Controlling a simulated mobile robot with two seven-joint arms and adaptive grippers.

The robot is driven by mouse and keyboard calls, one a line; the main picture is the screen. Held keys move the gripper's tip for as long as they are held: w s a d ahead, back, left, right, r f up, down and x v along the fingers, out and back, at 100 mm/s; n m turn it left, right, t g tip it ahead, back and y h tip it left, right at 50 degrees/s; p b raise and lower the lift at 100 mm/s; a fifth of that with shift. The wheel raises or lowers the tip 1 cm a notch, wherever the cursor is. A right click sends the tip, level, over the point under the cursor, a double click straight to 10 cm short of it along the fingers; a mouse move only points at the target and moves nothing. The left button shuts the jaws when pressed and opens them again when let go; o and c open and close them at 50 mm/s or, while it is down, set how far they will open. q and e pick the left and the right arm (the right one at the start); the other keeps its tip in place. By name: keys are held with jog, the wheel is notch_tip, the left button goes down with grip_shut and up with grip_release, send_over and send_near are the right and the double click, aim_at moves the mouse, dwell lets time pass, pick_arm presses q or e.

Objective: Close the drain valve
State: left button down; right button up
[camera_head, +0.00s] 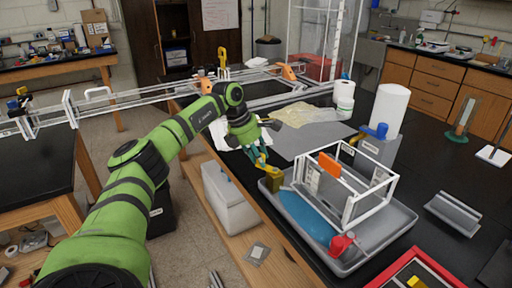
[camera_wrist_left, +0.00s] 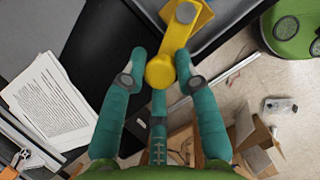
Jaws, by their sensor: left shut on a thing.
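A yellow valve lever (camera_wrist_left: 178,40) fills the top middle of the left wrist view. It has a grey round pivot and a rounded knob at its lower end. My left gripper (camera_wrist_left: 162,78) has teal fingers around the knob and is shut on it. My right gripper is not in view.
A white extrusion frame (camera_head: 352,208) with an orange panel (camera_head: 329,164) stands in the tray. A red-handled part (camera_head: 342,243) is at the tray's near edge. A grey box with a blue top (camera_head: 378,148) stands behind. Papers (camera_wrist_left: 50,103) lie left of the fingers.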

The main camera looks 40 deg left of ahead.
pick_arm(q)
jog(key=shift+w+d+r+m+g+h+p, duration=0.1)
jog(key=shift+w+d+m+g+h+p, duration=0.1)
jog(key=shift+w+m+p, duration=0.3)
jog(key=shift+w+d+r+m+g+h+p, duration=0.1)
jog(key=shift+w+m+h, duration=0.15)
jog(key=shift+m, duration=0.45)
jog(key=shift+w+f+m, duration=0.15)
jog(key=shift+w+m, duration=0.15)
jog(key=shift+m, duration=0.5)
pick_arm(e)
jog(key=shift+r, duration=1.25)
pick_arm(q)
jog(key=shift+f+g, duration=0.1)
jog(key=shift+g, duration=0.2)
jog(key=c, duration=1)
grip_release()
jog(key=shift+s+d, duration=0.1)
jog(key=shift+d, duration=0.05)
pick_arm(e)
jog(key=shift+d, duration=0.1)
pick_arm(q)
jog(key=shift+a, duration=0.2)
jog(key=v, duration=1.2)
jog(key=shift+d, duration=0.1)
